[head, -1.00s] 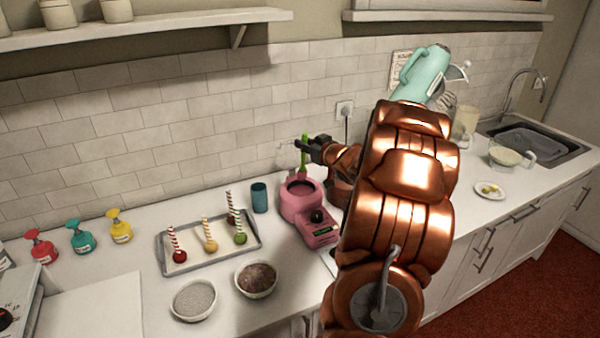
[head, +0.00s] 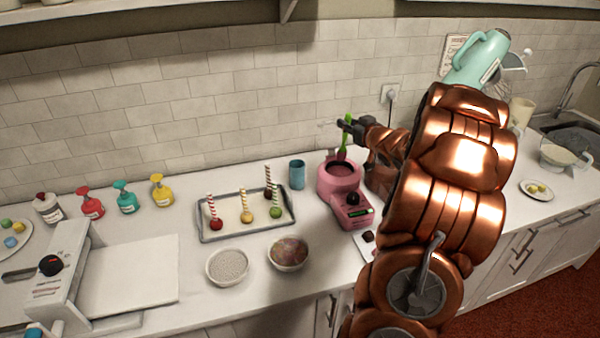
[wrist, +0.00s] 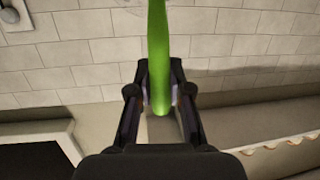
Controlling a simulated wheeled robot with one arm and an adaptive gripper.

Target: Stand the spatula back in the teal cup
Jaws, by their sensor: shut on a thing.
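My gripper (head: 347,127) is shut on the green handle of the spatula (head: 344,142), just above the pink melting pot (head: 341,194). The spatula is near upright, and its lower end looks dark reddish-brown at the pot's opening. I cannot tell whether its tip is clear of the pot's contents. In the wrist view the green handle (wrist: 158,50) stands between the fingers of my gripper (wrist: 160,85). The teal cup (head: 297,176) stands upright on the counter, left of the pot and apart from it. No utensil shows in it.
A tray (head: 203,236) with several cake pops stands left of the cup. Two bowls, one of grey bits (head: 227,281) and one of mixed bits (head: 288,266), are in front. The tiled wall (head: 240,120) is close behind. Coloured bottles (head: 126,197) stand farther left.

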